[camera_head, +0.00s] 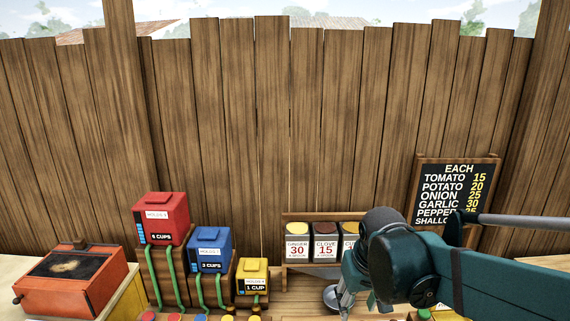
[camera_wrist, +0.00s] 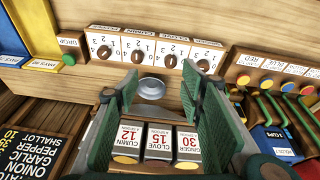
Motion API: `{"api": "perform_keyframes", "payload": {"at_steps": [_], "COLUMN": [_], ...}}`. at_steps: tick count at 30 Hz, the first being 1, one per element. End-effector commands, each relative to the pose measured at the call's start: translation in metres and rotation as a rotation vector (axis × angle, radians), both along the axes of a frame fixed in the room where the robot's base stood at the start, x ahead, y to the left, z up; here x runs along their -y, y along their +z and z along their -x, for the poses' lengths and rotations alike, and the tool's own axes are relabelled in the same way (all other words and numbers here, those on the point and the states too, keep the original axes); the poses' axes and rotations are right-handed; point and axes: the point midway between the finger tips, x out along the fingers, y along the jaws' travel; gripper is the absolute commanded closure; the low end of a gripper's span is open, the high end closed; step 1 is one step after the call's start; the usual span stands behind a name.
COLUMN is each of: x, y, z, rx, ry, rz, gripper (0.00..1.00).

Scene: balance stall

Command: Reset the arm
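My arm reaches in from the right in the head view, and my gripper (camera_head: 347,290) points down beside the spice tins. In the wrist view my gripper (camera_wrist: 158,105) is open, with its two green finger pads wide apart. I see nothing held between them. A round metal dish (camera_wrist: 152,88) lies beyond the fingers on the counter; it also shows in the head view (camera_head: 331,298). Tins marked ginger (camera_head: 297,245), clove (camera_head: 325,246) and a partly hidden third stand in a wooden rack. The wrist view reads the third tin as cumin (camera_wrist: 128,137).
Red (camera_head: 161,219), blue (camera_head: 210,251) and yellow (camera_head: 253,277) cup boxes stand on stepped wooden stands with green tubes. An orange box (camera_head: 71,282) stands far left. A price board (camera_head: 455,192) stands behind my arm. A panel with several dials (camera_wrist: 150,48) lies beyond the dish.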

Motion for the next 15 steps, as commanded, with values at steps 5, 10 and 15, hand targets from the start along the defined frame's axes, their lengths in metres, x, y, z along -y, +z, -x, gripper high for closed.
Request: {"api": "perform_keyframes", "payload": {"at_steps": [5,10,15], "x": [0.007,0.013,0.018], "y": [0.008,0.014,0.019], "z": [0.021,0.039,0.057], "rx": [0.049,0.096,0.143], "ry": [-0.014,-0.028,-0.041], "rz": [-0.011,-0.021,-0.031], "gripper": [0.61,0.61,0.61]}}
